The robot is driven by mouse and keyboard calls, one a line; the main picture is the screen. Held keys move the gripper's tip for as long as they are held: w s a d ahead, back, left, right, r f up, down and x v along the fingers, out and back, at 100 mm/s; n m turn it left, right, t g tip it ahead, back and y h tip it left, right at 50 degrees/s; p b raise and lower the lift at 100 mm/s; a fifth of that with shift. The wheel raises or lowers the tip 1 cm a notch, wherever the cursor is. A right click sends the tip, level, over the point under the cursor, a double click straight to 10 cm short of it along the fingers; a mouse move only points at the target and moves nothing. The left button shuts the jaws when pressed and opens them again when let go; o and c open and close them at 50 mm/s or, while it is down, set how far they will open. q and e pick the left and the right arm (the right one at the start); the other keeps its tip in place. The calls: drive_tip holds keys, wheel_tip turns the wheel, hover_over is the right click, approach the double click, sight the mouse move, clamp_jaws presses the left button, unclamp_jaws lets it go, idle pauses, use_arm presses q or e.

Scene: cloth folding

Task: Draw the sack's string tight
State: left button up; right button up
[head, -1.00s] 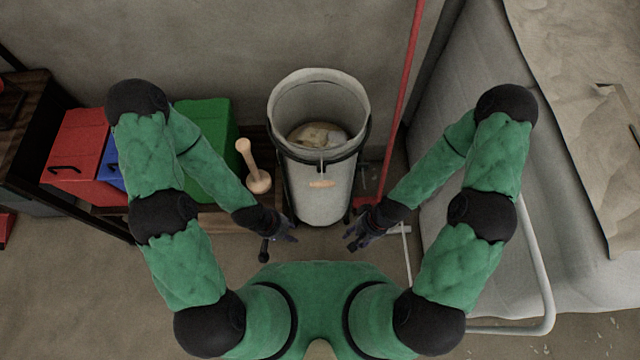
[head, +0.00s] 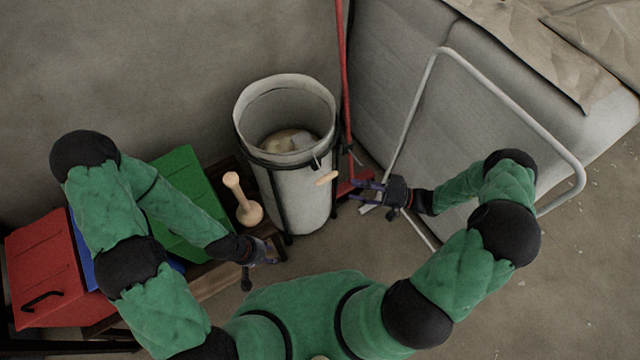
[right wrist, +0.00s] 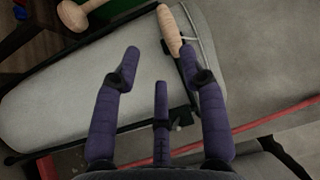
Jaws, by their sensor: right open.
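The pale sack (head: 300,200) stands upright in a black frame, its mouth wide open with lumpy tan contents inside. A wooden toggle (head: 326,178) hangs at its front right, just below the dark band. My right gripper (head: 356,190) is open and empty, a little right of the toggle. In the right wrist view the toggle (right wrist: 169,30) and a thin cord (right wrist: 205,38) lie just beyond the right-hand fingertip of my right gripper (right wrist: 160,65); I cannot tell if they touch. My left gripper (head: 268,256) is left of the sack's foot; its fingers are too small to judge.
A wooden plunger-shaped tool (head: 246,203) stands left of the sack, beside a green box (head: 185,195) and a red box (head: 42,265). A red pole (head: 344,80) rises behind the sack. A pale tube frame (head: 490,85) leans against a large grey block at right.

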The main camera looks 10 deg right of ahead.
sight(327, 179)
drive_tip(key=shift+t, duration=0.4)
drive_tip(key=b+x, duration=0.1)
drive_tip(key=x, duration=0.9)
drive_tip(key=shift+w+r+b, duration=0.2)
drive_tip(key=shift+w+b, duration=0.05)
drive_tip(key=shift+b, duration=0.1)
clamp_jaws()
